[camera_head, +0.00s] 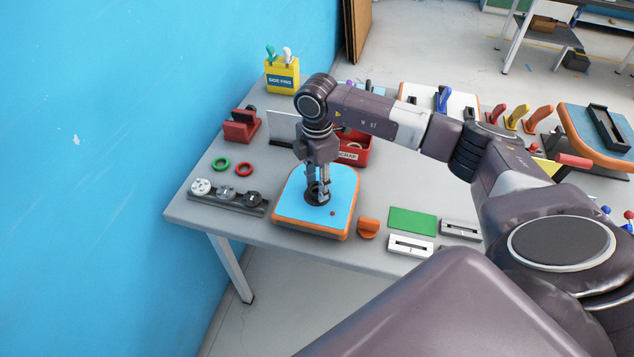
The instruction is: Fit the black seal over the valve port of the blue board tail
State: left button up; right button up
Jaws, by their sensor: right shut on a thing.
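The blue board tail (343,182) lies flat near the front left of the table, with a blue top and an orange rim. My right gripper (318,192) points straight down over the middle of its top and is shut on the black seal (312,200). The seal shows as a dark ring low at the fingertips, at or just above the board's surface. The fingers hide much of it. The valve port is hidden under the gripper and seal, so I cannot tell whether the seal sits around it. My left gripper is not in view.
Left of the board are a dark holder with round valve parts (227,196), a green ring (220,164) and a red ring (244,169). A red bin (355,153) stands behind. An orange piece (368,228) and a green pad (412,220) lie to the right.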

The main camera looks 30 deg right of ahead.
jog(key=shift+f+b, duration=0.45)
jog(key=shift+f, duration=0.25)
jog(key=o, duration=0.9)
jog(key=shift+o, duration=0.2)
notch_tip(320, 180, up, 12)
